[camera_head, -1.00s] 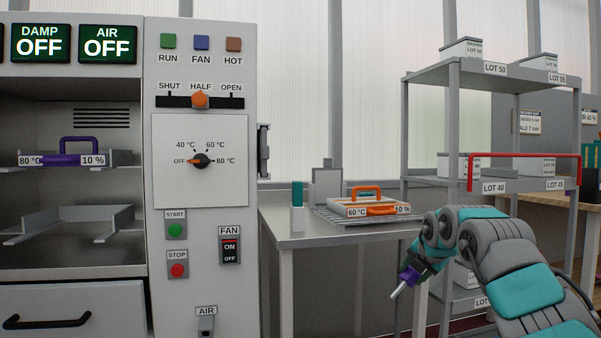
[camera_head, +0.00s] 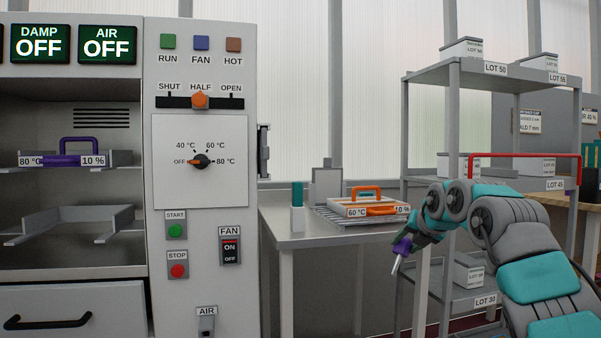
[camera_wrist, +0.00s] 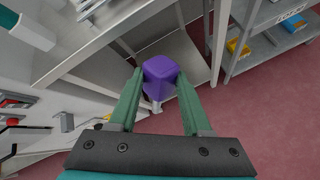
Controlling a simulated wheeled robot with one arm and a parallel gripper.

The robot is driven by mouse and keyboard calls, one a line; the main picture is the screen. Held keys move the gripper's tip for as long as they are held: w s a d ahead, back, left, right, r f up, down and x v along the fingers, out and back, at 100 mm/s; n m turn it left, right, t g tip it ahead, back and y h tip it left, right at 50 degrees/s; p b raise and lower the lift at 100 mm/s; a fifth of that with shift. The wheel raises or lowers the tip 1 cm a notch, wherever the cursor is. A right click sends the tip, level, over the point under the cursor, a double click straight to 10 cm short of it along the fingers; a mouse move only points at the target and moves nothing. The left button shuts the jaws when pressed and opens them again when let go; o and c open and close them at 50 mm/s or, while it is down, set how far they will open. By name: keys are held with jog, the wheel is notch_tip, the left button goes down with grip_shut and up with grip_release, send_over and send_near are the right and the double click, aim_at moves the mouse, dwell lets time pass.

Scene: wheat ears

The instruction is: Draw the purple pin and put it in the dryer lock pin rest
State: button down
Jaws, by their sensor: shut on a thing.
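My gripper (camera_wrist: 160,95) is shut on the purple pin (camera_wrist: 160,70), its two green fingers on either side of the purple head. In the head view my gripper (camera_head: 415,240) is in front of the table's right end, and the pin (camera_head: 402,245) hangs from it in the air. Its pale shaft points down and slightly left. The dryer (camera_head: 205,260) stands at the left with its chamber open to view. I cannot make out the lock pin rest for certain.
A grey table (camera_head: 335,237) stands right of the dryer. It bears a rack with an orange-handled tray (camera_head: 365,205) and a teal-and-white upright object (camera_head: 297,208). A shelf unit (camera_head: 453,130) with lot boxes and a red rail (camera_head: 525,156) stands at right, behind my arm.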

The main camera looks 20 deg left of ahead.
jog(key=shift+s+a+r+n, duration=0.15)
jog(key=shift+r+n, duration=0.15)
jog(key=shift+r, duration=0.2)
jog(key=shift+s+a+r+n, duration=0.1)
jog(key=shift+r+n, duration=0.2)
jog(key=shift+r, duration=0.15)
jog(key=s+r+n+y+p, duration=0.1)
jog(key=s+r+n+y, duration=0.5)
jog(key=r, duration=0.7)
jog(key=shift+s+a+r+n+t+p, duration=0.3)
jog(key=shift+s+a+r+n+p, duration=0.15)
jog(key=shift+s+n, duration=0.8)
jog(key=shift+n, duration=0.25)
